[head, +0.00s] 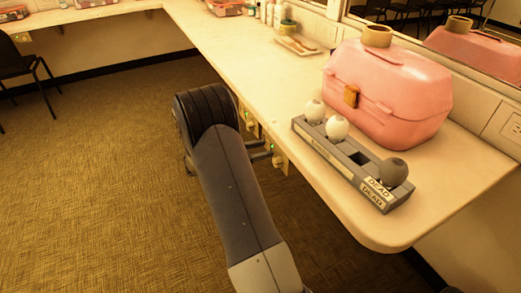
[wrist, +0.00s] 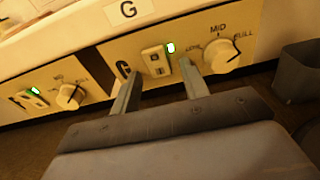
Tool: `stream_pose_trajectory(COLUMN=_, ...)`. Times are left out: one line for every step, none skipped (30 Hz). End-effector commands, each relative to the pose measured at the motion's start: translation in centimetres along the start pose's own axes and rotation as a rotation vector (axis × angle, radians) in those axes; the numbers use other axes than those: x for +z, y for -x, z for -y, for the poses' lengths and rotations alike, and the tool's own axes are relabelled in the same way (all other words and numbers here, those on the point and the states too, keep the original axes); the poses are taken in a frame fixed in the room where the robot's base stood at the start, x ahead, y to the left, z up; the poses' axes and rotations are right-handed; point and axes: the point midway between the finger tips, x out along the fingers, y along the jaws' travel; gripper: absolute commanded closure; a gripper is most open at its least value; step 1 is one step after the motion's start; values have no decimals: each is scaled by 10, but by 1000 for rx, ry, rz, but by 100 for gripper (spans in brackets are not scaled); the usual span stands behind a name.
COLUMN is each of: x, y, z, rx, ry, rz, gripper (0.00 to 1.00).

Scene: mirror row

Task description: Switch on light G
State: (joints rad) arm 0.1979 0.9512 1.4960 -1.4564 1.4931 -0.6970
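In the wrist view a panel under the counter edge bears a black letter G (wrist: 123,69), and a white tag G (wrist: 128,9) sits above it. The panel has a pale rocker switch (wrist: 155,61), a lit green indicator (wrist: 170,47) and a white dial (wrist: 220,55) marked up to MID and FULL. My gripper (wrist: 158,72) is open and empty, its fingers apart just in front of the switch; contact cannot be told. In the head view my gripper (head: 262,150) is beside the counter's front edge, partly hidden by my arm.
A neighbouring panel at left has a lit green indicator (wrist: 33,91) and a dial (wrist: 69,97). A grey bin (wrist: 299,73) is at right. On the counter (head: 220,45) stand a pink case (head: 400,85) and a grey bulb tray (head: 330,155). A chair (head: 18,65) is at far left; floor between is clear.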

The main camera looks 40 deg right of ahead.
Motion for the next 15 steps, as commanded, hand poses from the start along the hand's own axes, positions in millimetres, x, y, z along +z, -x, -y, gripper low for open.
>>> stream_pose_trajectory(x=0, y=0, z=0, rx=0, ry=0, rz=0, gripper=56)
stream_pose_trajectory(x=0, y=0, z=0, rx=0, ry=0, rz=0, gripper=56)
stream_pose_trajectory(x=0, y=0, z=0, rx=0, ry=0, rz=0, gripper=56)
stream_pose_trajectory(x=0, y=0, z=0, rx=0, ry=0, rz=0, gripper=56)
stream_pose_trajectory(x=0, y=0, z=0, rx=0, ry=0, rz=0, gripper=56)
stream_pose_trajectory(x=0, y=0, z=0, rx=0, ry=0, rz=0, gripper=56)
stream_pose_trajectory(x=0, y=1, z=0, rx=1, ry=-1, rz=0, gripper=56)
stream_pose_trajectory(x=0, y=2, z=0, rx=1, ry=-1, rz=0, gripper=56)
stream_pose_trajectory(x=1, y=5, z=-1, rx=2, ry=-1, rz=0, gripper=56)
stream_pose_trajectory(x=1, y=8, z=-1, rx=3, ry=-1, rz=0, gripper=56)
stream_pose_trajectory(x=1, y=12, z=-1, rx=4, ry=-1, rz=0, gripper=56)
stream_pose_trajectory(x=1, y=18, z=-1, rx=4, ry=-1, rz=-1, gripper=56)
stream_pose_trajectory(x=1, y=23, z=-1, rx=4, ry=-1, rz=0, gripper=56)
stream_pose_trajectory(x=2, y=29, z=-1, rx=5, ry=0, rz=0, gripper=56)
stream_pose_trajectory(x=2, y=37, z=-1, rx=6, ry=-1, rz=-1, gripper=56)
